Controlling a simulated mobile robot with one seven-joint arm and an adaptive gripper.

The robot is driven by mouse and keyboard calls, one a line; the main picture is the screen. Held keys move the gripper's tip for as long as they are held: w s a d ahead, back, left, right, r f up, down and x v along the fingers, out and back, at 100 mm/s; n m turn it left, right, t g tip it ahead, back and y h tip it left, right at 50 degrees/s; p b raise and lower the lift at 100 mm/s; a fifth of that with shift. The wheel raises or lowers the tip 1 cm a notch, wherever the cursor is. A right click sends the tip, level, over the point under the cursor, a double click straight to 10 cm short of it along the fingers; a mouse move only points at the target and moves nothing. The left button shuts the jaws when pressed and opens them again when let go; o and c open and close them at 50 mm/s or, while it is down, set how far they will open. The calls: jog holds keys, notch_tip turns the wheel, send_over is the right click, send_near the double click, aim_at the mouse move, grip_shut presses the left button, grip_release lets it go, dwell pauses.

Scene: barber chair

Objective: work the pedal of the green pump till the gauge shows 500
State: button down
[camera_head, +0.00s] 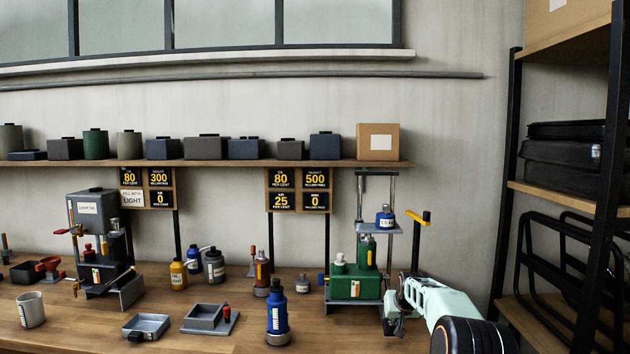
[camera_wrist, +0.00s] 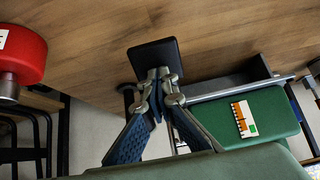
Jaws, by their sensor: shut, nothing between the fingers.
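The green pump (camera_head: 355,287) stands on the bench right of centre; its green body with an orange-and-white label also shows in the wrist view (camera_wrist: 265,117). A flat black pad (camera_wrist: 152,57), seemingly its pedal, lies just beyond my fingertips in the wrist view. My gripper (camera_wrist: 158,78) is shut and empty, its tips overlapping the pad's near edge; I cannot tell whether they touch it. In the head view my gripper (camera_head: 393,318) is low, beside the pump's right side.
A blue bottle (camera_head: 385,217) sits on the pump's raised platform. A yellow-and-black lever (camera_head: 419,217) stands to its right. A blue bottle (camera_head: 277,312) and a grey tray (camera_head: 204,317) stand on the bench to the left. A black rack (camera_head: 560,185) is at right.

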jog(key=shift+s+f, duration=0.25)
jog(key=shift+f, duration=0.25)
notch_tip(320, 180, up, 10)
jog(key=s+p, duration=0.1)
jog(key=p, duration=0.2)
jog(key=shift+s, duration=0.35)
jog(key=shift+r, duration=0.3)
notch_tip(320, 180, up, 6)
jog(key=p, duration=0.5)
jog(key=shift+w, duration=0.15)
jog(key=shift+r, duration=0.1)
